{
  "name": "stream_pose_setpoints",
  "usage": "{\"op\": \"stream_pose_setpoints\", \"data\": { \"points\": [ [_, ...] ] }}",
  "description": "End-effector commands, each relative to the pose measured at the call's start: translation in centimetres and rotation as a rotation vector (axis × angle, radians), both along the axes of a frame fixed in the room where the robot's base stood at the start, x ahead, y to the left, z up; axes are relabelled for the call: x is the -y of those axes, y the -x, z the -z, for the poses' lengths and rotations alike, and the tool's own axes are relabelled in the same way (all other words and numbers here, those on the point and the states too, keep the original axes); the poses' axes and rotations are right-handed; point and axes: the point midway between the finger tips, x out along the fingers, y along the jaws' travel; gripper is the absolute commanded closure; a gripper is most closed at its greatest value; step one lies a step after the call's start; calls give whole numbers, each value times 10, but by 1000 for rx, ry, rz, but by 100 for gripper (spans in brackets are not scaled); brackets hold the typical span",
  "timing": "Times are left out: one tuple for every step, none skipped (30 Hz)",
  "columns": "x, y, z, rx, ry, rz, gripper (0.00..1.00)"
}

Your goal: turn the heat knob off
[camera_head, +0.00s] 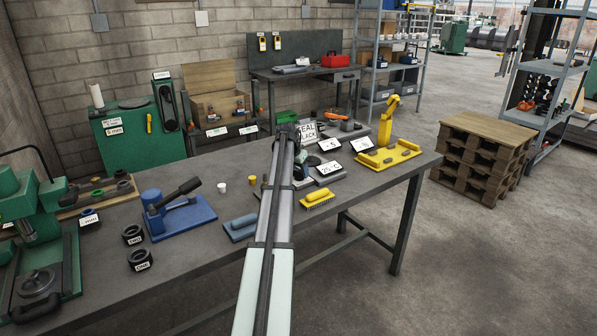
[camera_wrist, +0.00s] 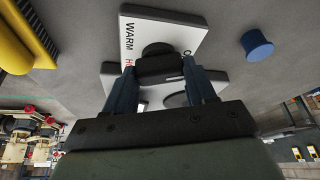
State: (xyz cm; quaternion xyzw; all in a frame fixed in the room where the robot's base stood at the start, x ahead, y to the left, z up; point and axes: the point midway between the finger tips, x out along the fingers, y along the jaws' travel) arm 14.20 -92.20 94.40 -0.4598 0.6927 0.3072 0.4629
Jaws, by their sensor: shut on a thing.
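The heat knob (camera_wrist: 157,48) is a dark round knob on a white dial panel (camera_wrist: 140,28) in the wrist view. The panel shows "WARM", a red "H" partly covered, and a partly covered letter at the knob's right. My gripper (camera_wrist: 163,72) has one finger on each side of the knob and is shut on it. Which mark the knob points to cannot be told. In the head view my arm covers the knob, and its end reaches the back of the bench near the "SEAL CHECK" sign (camera_head: 307,133).
A grey box with a "25°C" sign (camera_head: 328,168) stands just right of my arm. A yellow press (camera_head: 388,148) stands at the right. A blue cylinder (camera_wrist: 257,45) stands near the panel.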

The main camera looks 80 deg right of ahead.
Motion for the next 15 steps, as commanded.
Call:
{"op": "stream_pose_setpoints", "data": {
  "points": [
    [0, 0, 0, 0, 0, 0, 65],
    [0, 0, 0, 0, 0, 0, 68],
    [0, 0, 0, 0, 0, 0, 72],
    [0, 0, 0, 0, 0, 0, 75],
    [0, 0, 0, 0, 0, 0, 75],
    [0, 0, 0, 0, 0, 1, 75],
    [0, 0, 0, 0, 0, 4, 75],
    [0, 0, 0, -1, 0, 11, 75],
    [0, 0, 0, 0, -1, 25, 75],
    [1, 0, 0, -1, -1, 39, 75],
    [1, -1, 0, -1, -1, 57, 75],
    [1, -1, 0, -1, -2, 85, 75],
    [2, -1, 0, 0, -1, 109, 75],
    [2, -1, 0, -1, -1, 136, 75],
    [2, -1, 0, -1, -2, 171, 75]
  ]
}}
